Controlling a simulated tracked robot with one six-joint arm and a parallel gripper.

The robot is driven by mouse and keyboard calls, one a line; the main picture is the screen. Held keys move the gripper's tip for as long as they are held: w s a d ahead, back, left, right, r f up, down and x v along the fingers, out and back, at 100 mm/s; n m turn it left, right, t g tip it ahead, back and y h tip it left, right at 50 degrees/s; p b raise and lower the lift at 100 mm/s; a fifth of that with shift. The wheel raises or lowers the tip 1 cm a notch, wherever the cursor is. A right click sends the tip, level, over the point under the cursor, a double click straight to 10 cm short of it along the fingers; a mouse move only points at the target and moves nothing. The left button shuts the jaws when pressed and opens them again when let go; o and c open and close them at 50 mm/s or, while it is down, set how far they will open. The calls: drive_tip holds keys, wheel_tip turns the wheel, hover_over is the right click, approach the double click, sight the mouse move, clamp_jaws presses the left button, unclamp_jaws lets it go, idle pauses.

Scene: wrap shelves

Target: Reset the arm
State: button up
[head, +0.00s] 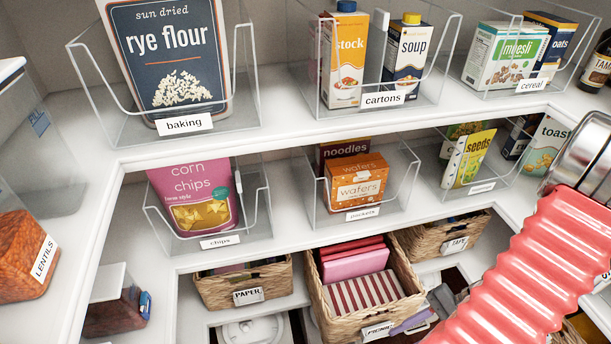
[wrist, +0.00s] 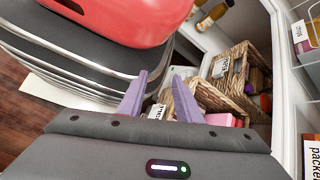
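My gripper (wrist: 161,76) shows in the wrist view with two purple fingers standing apart and nothing held between them. In the head view a purple finger (head: 411,321) shows at the lower edge, by the front of the picnic basket (head: 352,318); I cannot tell whether it touches. My red-sleeved arm fills the lower right of the head view and hides part of the shelves there. In the wrist view wicker baskets (wrist: 203,97) lie beyond the fingers.
Clear bins labelled baking (head: 185,125), cartons (head: 384,98) and cereal stand on the upper shelf. The chips bin (head: 220,242) and packets bin (head: 362,215) stand below. The paper basket (head: 248,296) is lower left; lentils (head: 25,258) sit at far left.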

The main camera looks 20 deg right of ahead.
drive_tip(key=w+a+r+n+g+h, duration=0.15)
drive_tip(key=w+r+n+h, duration=0.3)
drive_tip(key=r, duration=0.45)
drive_tip(key=w+a+r+n+h, duration=0.35)
drive_tip(key=w+r, duration=0.25)
drive_tip(key=r, duration=0.2)
drive_tip(key=w+a+r+n+t, duration=0.1)
drive_tip(key=a+r+n+t, duration=0.1)
drive_tip(key=a+r, duration=0.4)
drive_tip(key=w+a+r+n+t+h, duration=0.1)
drive_tip(key=a+r+n+t, duration=0.2)
drive_tip(key=a+r, duration=0.4)
drive_tip(key=shift+w+a+n, duration=0.3)
drive_tip(key=shift+a+n, duration=0.15)
drive_tip(key=shift+n, duration=0.15)
